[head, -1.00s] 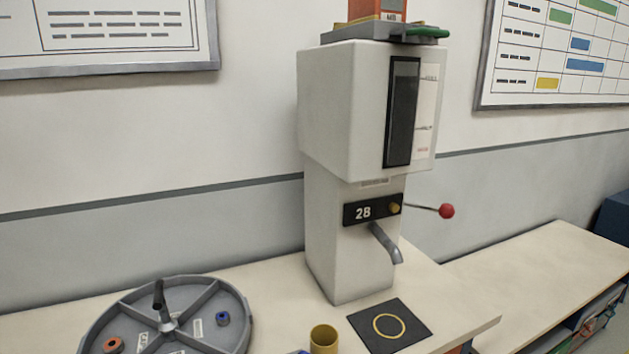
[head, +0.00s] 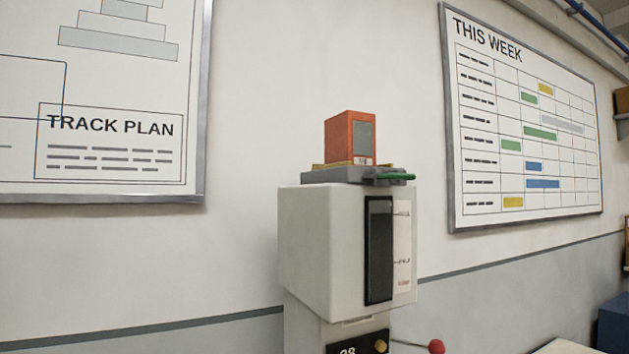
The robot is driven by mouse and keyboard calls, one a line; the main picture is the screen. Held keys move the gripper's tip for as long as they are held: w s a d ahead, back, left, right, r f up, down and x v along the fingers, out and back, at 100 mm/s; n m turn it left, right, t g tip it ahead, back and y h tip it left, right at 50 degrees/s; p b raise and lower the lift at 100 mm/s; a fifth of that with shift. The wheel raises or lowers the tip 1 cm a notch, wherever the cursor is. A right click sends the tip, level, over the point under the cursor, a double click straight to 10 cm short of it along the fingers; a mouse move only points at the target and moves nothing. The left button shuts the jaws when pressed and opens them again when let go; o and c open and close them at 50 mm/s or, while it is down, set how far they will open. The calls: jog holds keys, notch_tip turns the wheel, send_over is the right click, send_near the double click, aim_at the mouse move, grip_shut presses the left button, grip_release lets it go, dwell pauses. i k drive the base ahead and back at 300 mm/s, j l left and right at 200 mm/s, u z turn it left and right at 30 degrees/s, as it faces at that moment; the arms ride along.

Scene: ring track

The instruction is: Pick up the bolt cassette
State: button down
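An orange box-shaped cassette (head: 346,137) with a grey front panel and a small label stands upright on top of the white dispenser machine (head: 322,240). It sits on a grey seat plate (head: 338,175) with a green lever (head: 395,177) sticking out to the right. The label is too small to read well, so I cannot confirm that it is the bolt cassette. My gripper is not in view.
The machine has a dark window strip (head: 379,250) and a red-knobbed lever (head: 436,346) low on its right. A track plan board (head: 110,150) and a week chart (head: 525,125) hang on the wall. A blue box (head: 613,325) is at the lower right. Space above the cassette is clear.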

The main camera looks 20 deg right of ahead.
aim_at(350, 135)
jog(key=i+z, duration=0.2)
jog(key=z, duration=0.15)
jog(key=i+j+z, duration=0.15)
jog(key=z, duration=0.2)
jog(key=i+j+z, duration=0.15)
jog(key=z, duration=0.2)
